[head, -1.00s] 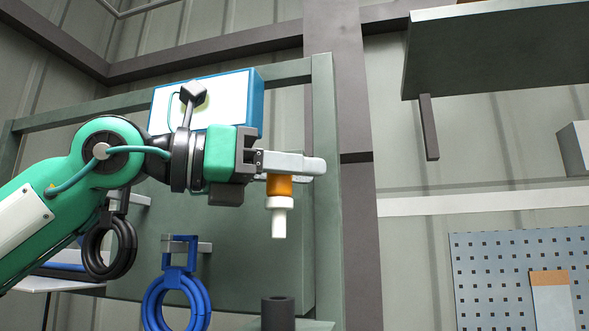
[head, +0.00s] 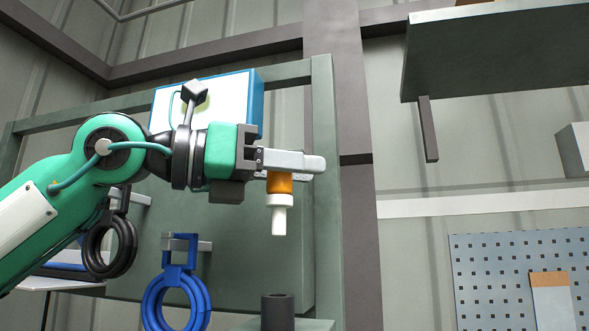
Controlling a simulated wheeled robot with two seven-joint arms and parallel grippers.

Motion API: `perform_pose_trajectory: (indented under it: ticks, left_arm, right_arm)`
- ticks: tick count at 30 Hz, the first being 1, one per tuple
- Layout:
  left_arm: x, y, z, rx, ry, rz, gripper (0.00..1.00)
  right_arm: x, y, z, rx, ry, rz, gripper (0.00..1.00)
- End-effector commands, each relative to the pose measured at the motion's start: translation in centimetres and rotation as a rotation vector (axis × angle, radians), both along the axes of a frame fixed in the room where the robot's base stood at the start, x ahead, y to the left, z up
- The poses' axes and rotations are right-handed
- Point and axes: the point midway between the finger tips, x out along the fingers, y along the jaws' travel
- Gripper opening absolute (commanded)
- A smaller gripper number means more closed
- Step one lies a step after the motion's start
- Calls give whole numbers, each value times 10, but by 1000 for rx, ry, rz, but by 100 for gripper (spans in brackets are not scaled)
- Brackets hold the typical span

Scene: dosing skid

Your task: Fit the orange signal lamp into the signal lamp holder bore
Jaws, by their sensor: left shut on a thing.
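My left gripper (head: 291,163) comes in from the left and is shut on the orange signal lamp (head: 279,184). The lamp hangs upright below the fingers, with a white collar and a narrower white stem pointing down. A dark cylinder with an opening in its top (head: 278,311), which looks like the signal lamp holder, stands below on a grey-green ledge (head: 318,325). The lamp's stem is apart from it, well above and roughly in line with it in the picture. The inside of the bore is hidden from this angle. My right gripper is not in view.
Behind is a green-grey panel (head: 240,255) with a blue-edged box (head: 258,100). Black coiled hose (head: 127,250) and blue coiled hose (head: 150,303) hang at left. A dark shelf (head: 490,55) juts out at upper right; a perforated board (head: 490,270) is below it.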

Motion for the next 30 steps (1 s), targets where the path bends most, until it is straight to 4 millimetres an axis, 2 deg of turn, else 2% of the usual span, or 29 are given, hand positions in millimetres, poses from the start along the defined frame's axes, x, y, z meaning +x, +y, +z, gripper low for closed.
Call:
perform_pose_trajectory:
  ticks: [30]
  left_arm:
    - [0, 0, 0, -1, 0, 0, 4]
  right_arm:
    - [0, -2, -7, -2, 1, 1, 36]
